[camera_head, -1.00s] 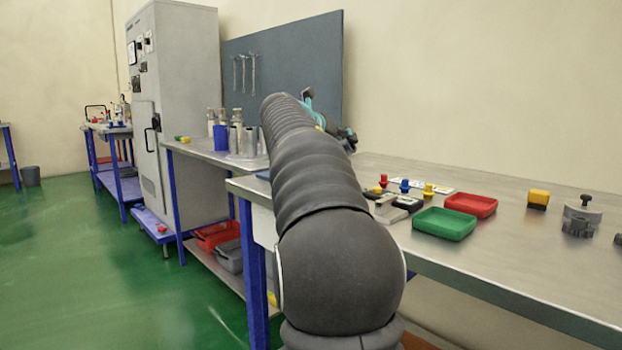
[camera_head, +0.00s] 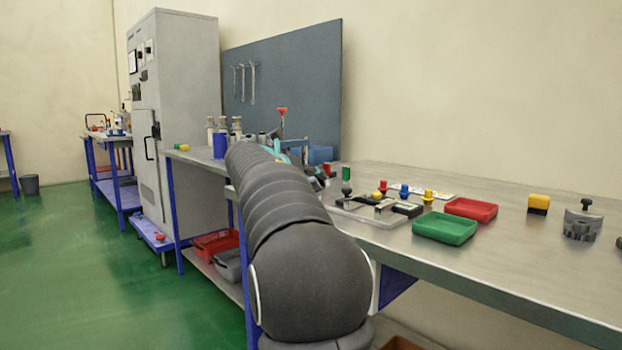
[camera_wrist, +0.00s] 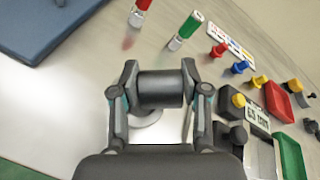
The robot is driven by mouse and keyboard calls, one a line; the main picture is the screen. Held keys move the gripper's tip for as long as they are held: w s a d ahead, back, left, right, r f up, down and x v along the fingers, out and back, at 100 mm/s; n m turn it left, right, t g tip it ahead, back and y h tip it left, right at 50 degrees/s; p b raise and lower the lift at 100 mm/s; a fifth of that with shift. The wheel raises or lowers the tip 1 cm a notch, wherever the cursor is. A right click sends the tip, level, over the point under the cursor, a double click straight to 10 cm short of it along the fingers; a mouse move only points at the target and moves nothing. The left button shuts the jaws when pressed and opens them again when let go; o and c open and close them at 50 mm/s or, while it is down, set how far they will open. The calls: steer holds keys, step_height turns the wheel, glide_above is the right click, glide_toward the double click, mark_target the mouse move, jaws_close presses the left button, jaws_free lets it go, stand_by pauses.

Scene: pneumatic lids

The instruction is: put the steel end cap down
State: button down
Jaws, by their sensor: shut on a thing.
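My gripper (camera_wrist: 160,82) is shut on the steel end cap (camera_wrist: 160,92), a short dark grey cylinder lying across between the two fingers in the wrist view. The cap is held over the pale metal bench top (camera_wrist: 75,112). A round pale shape shows on the bench just below the cap; I cannot tell if it is a part or a reflection. Whether the cap touches the bench is unclear. In the head view my arm hides most of the gripper and the cap.
Right of the gripper are a green-and-white piece (camera_wrist: 185,30), coloured knobs (camera_wrist: 238,66), and red (camera_head: 471,209) and green (camera_head: 444,226) trays. A blue board (camera_wrist: 50,35) lies at upper left. Bare bench shows left of the gripper.

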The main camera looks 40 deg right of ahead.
steer(key=shift+f, duration=0.1)
steer(key=c, duration=0.6)
jaws_free()
steer(key=shift+o, duration=0.2)
steer(key=shift+f+b, duration=0.25)
steer(key=shift+b, duration=0.2)
steer(key=shift+f+b, duration=0.15)
steer(key=shift+b, duration=0.35)
steer(key=p+v, duration=0.1)
steer(key=v, duration=1.3)
steer(key=shift+w+r+p, duration=0.2)
steer(key=shift+r+p, duration=0.1)
steer(key=shift+p, duration=0.05)
